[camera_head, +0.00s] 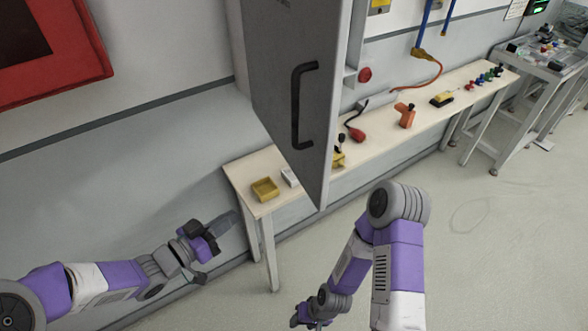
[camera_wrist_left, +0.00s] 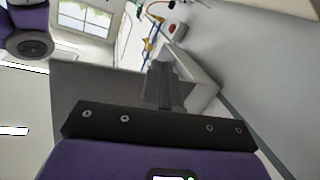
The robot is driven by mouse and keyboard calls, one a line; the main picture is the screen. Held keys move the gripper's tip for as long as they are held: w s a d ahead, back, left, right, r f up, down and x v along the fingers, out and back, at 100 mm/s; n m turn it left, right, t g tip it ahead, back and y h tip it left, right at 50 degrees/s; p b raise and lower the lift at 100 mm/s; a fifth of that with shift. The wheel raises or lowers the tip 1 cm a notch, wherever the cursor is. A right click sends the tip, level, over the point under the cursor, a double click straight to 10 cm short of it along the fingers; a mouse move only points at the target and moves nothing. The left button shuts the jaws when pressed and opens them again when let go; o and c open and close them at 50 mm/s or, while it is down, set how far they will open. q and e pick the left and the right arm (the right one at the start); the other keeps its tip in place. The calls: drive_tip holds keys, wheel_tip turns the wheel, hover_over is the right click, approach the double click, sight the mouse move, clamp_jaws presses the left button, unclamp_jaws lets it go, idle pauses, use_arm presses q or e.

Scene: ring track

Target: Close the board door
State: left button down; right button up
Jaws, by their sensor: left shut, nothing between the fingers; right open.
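The board door (camera_head: 288,95) is a tall grey panel with a black bar handle (camera_head: 302,105). It stands swung out from the wall, in front of the long workbench. My left gripper (camera_head: 224,222) is shut and empty, low and to the left of the door, apart from the handle. In the left wrist view, its fingers (camera_wrist_left: 162,85) are together, with a dark grey panel behind them; I cannot tell surely that this is the door. My right gripper (camera_head: 299,319) is open, small and partly cut off at the bottom edge, below the door.
The workbench (camera_head: 385,133) runs along the wall, with a yellow bin (camera_head: 264,189), an orange tool (camera_head: 405,115) and several small items. A red frame (camera_head: 88,45) hangs at the upper left. A side table (camera_head: 555,75) stands at the far right. The floor (camera_head: 490,230) at right is clear.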

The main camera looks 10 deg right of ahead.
use_arm(q)
drive_tip(key=s+d+r+m+g+h+p, duration=0.1)
drive_tip(key=s+r+m+g+h, duration=0.1)
drive_tip(key=s+r+m+g, duration=0.3)
drive_tip(key=s+r+m+h+p, duration=0.2)
drive_tip(key=s+r, duration=0.1)
drive_tip(key=r, duration=0.4)
drive_tip(key=b, duration=0.3)
approach(309, 187)
drive_tip(key=shift+g, duration=0.3)
drive_tip(key=x, duration=0.5)
drive_tip(key=shift+w+d+r, duration=0.1)
drive_tip(key=shift+d+r, duration=0.05)
drive_tip(key=shift+x, duration=0.8)
use_arm(e)
drive_tip(key=shift+r, duration=0.5)
use_arm(q)
drive_tip(key=shift+w, duration=0.1)
